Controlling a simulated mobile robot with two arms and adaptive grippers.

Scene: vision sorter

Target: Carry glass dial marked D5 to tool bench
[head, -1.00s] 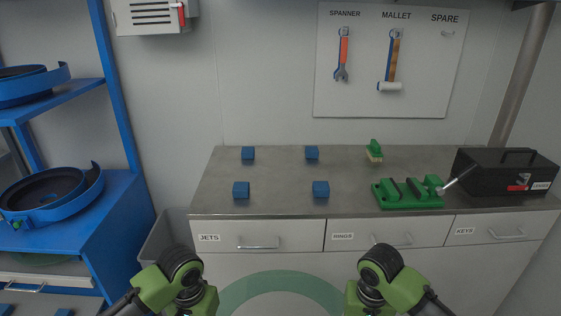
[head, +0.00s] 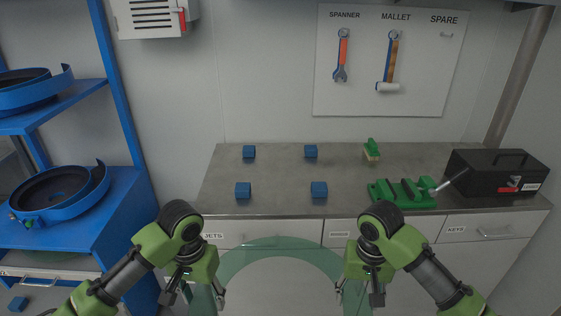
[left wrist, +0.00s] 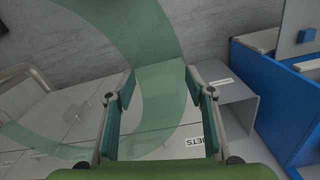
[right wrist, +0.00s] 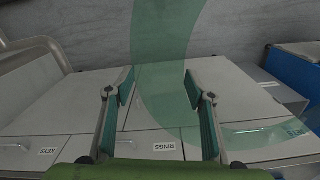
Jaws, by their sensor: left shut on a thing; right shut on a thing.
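The glass dial (head: 280,244) is a large see-through green ring in front of the tool bench (head: 275,200), overlapping the drawer fronts in the head view. I cannot read a D5 mark on it. My left gripper (head: 193,297) is shut on its left side and my right gripper (head: 359,295) on its right side. The ring's band passes between the fingers in the left wrist view (left wrist: 160,95) and the right wrist view (right wrist: 165,35). The lower part of the ring is outside the head view.
Several blue blocks (head: 319,189) stand on the bench, with bare top between them. A green fixture (head: 402,196), a green-handled brush (head: 371,150) and a black toolbox (head: 497,174) stand on its right. A blue shelf unit (head: 60,222) stands left.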

